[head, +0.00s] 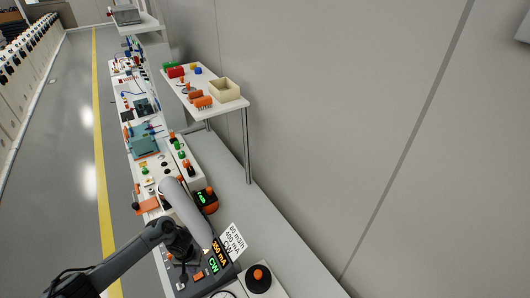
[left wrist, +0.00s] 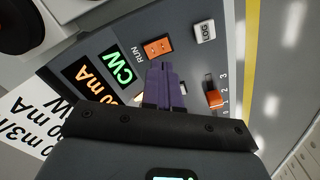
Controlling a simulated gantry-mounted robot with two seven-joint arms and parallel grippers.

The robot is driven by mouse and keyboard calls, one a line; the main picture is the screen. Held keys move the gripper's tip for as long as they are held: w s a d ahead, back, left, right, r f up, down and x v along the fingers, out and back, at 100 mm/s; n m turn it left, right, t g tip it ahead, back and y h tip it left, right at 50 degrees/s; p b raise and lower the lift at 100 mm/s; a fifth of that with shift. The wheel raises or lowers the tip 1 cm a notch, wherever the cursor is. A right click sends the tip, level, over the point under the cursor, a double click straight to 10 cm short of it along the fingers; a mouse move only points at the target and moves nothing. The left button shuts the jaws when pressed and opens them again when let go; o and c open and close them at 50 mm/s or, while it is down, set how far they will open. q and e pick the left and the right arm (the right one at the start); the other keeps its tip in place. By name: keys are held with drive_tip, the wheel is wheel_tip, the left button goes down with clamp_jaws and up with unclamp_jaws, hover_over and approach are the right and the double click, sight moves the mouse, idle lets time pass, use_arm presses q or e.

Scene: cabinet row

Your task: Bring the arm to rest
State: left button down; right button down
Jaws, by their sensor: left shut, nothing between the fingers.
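My left arm (head: 130,262) comes in from the left and is bent over a dark control panel (head: 222,278). In the left wrist view my left gripper (left wrist: 160,66) has its purple fingers together with nothing between them. The fingertips appear just below the orange RUN switch (left wrist: 158,47); I cannot tell whether they touch the panel. A green "CW" display (left wrist: 124,67) and an orange "mA" display (left wrist: 88,87) are lit beside it. A grey LOG button (left wrist: 205,31) and an orange selector (left wrist: 213,98) marked 1 2 3 are to the right. My right gripper is not in view.
A white card (head: 235,240) with printed values stands by the panel. The floor (head: 60,150) at left is clear.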

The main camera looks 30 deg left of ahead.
use_arm(q)
drive_tip(key=d+r+m+t+p, duration=0.2)
drive_tip(key=d+r+m, duration=0.1)
drive_tip(key=d, duration=0.7)
drive_tip(key=d+r+m+t+p, duration=0.15)
drive_tip(key=d+m, duration=0.25)
drive_tip(key=d, duration=0.7)
drive_tip(key=s+d+r+p, duration=0.1)
drive_tip(key=s+r, duration=0.3)
drive_tip(key=r, duration=0.3)
drive_tip(key=s+d+r+p, duration=0.2)
drive_tip(key=s+r, duration=0.3)
drive_tip(key=r, duration=0.3)
drive_tip(key=s+d+r+m+p, duration=0.1)
drive_tip(key=s+r+p, duration=0.1)
drive_tip(key=s+r, duration=0.3)
wheel_tip(320, 180, up, 3)
drive_tip(key=shift+d+r, duration=0.2)
drive_tip(key=shift+d, duration=0.2)
